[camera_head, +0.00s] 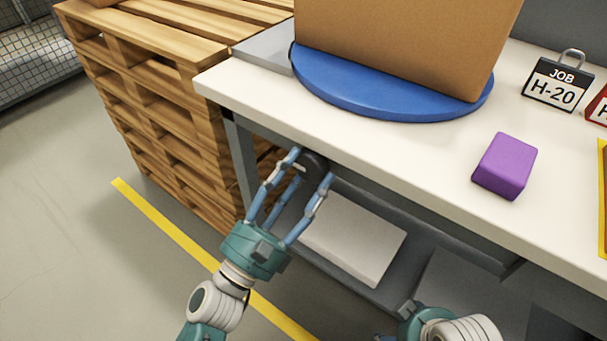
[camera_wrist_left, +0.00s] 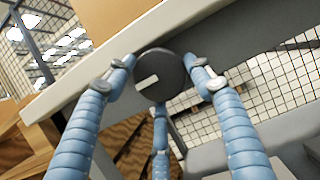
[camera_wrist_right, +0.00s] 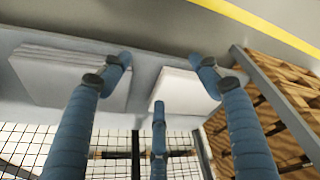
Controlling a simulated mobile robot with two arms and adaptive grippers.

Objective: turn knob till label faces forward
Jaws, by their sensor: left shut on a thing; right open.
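A dark round knob (camera_head: 316,163) sits under the front edge of the white table (camera_head: 420,160). My left gripper (camera_head: 311,166) is shut on the knob, its blue fingers around the rim. In the left wrist view the knob (camera_wrist_left: 165,82) shows a short white mark on its face, tilted slightly. A large brown box (camera_head: 400,40) stands on a blue turntable (camera_head: 380,95) on the table. No label shows on the visible part of the box; its top is cut off. My right gripper (camera_wrist_right: 160,75) is open and empty; only its wrist shows at the head view's bottom edge.
A purple block (camera_head: 505,165) and a black-and-white H-20 job tag (camera_head: 555,82) lie on the table at the right. A red tag is partly cut off beside it. Wooden pallets (camera_head: 140,90) stand at the left. A lower shelf holds a pale stack (camera_head: 353,240).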

